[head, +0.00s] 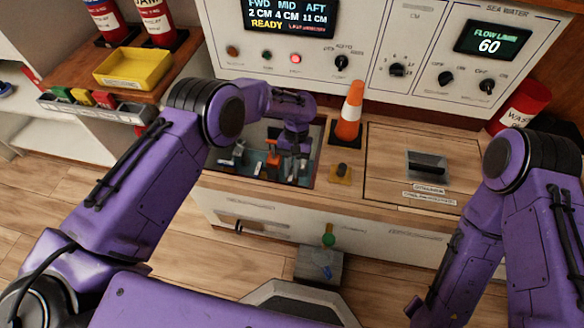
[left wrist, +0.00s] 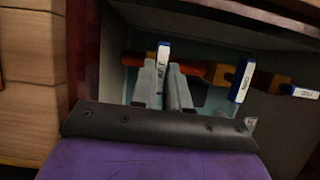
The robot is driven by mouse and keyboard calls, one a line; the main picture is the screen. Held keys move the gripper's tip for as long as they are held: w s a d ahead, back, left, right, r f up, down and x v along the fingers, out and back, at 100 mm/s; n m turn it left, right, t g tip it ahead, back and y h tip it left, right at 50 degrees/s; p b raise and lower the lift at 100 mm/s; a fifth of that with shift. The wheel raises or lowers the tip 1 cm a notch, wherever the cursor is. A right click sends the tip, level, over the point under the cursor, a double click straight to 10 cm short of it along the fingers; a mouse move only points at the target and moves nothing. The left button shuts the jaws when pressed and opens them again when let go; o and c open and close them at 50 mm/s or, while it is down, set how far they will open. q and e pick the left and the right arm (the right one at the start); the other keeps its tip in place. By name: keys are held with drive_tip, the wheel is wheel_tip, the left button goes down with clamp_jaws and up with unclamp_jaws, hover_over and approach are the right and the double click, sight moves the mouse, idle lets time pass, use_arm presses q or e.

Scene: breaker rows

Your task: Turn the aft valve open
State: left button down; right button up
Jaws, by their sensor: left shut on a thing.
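My left gripper (head: 291,170) reaches down into an open recess (head: 222,173) in the counter. In the left wrist view its two grey fingers (left wrist: 166,76) are shut on a valve handle with a white and blue tag (left wrist: 163,53), which seems to read AFT. The fingers hide most of this handle, so its angle cannot be told. Two more tagged handles stand to the right, a middle one (left wrist: 242,80) and a far one (left wrist: 303,92). An orange-brown pipe (left wrist: 213,70) runs behind. My right arm is at the right; its gripper does not show.
The panel display (head: 290,15) reads FWD 2, MID 4, AFT 11 CM and READY; a red lamp (head: 295,58) glows. A hatch (head: 390,160) lies right. A yellow tray (head: 133,68) is at left.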

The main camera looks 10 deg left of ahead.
use_arm(q)
drive_tip(key=c, duration=1.1)
unclamp_jaws()
drive_tip(key=p+v, duration=0.1)
drive_tip(key=v, duration=0.9)
drive_tip(key=shift+w+r+p, duration=0.1)
drive_tip(key=shift+r+p, duration=0.15)
drive_tip(key=shift+p, duration=0.05)
